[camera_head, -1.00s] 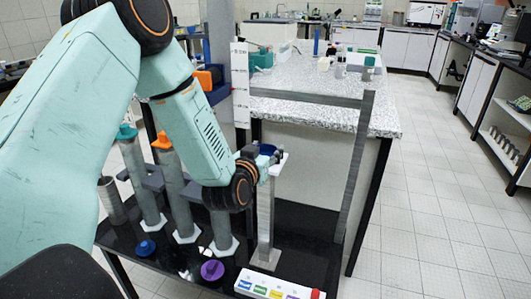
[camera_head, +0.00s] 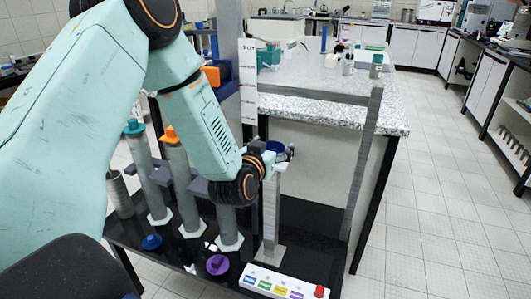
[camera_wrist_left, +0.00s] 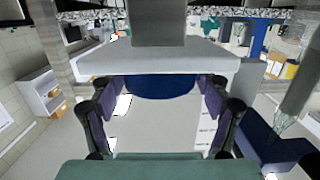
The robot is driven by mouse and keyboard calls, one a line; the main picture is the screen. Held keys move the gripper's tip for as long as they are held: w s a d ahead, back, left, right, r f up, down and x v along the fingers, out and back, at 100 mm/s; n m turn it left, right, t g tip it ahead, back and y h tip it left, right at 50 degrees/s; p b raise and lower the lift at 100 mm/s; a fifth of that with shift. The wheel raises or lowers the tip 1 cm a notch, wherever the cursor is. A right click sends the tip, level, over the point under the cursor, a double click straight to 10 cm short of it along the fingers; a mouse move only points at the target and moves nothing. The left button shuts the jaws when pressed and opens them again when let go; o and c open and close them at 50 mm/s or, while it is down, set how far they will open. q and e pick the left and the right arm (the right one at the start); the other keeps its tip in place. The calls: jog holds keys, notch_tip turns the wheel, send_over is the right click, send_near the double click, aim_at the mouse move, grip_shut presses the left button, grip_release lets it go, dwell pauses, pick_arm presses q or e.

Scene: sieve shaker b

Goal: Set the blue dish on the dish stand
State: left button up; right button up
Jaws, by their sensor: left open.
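The blue dish (camera_head: 275,146) is at the top of the dish stand (camera_head: 270,215), a grey column with a white top plate on the black table. The left wrist view shows the dish (camera_wrist_left: 160,88) against the white plate (camera_wrist_left: 150,56); it appears to rest on it, with the grey column (camera_wrist_left: 165,22) on the plate's other side. My left wrist hides part of the stand top in the head view. My right gripper is not in view.
Tall grey cylinders with teal (camera_head: 133,127) and orange (camera_head: 169,134) tops stand left of the dish stand. A purple knob (camera_head: 217,265), a blue knob (camera_head: 151,242) and a labelled button panel (camera_head: 272,284) are in front. A grey upright post (camera_head: 362,165) stands to the right.

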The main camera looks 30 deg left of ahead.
pick_arm(q)
jog(key=p+v, duration=0.1)
jog(key=v, duration=1.1)
jog(key=shift+p, duration=0.35)
jog(key=shift+w+d, duration=0.1)
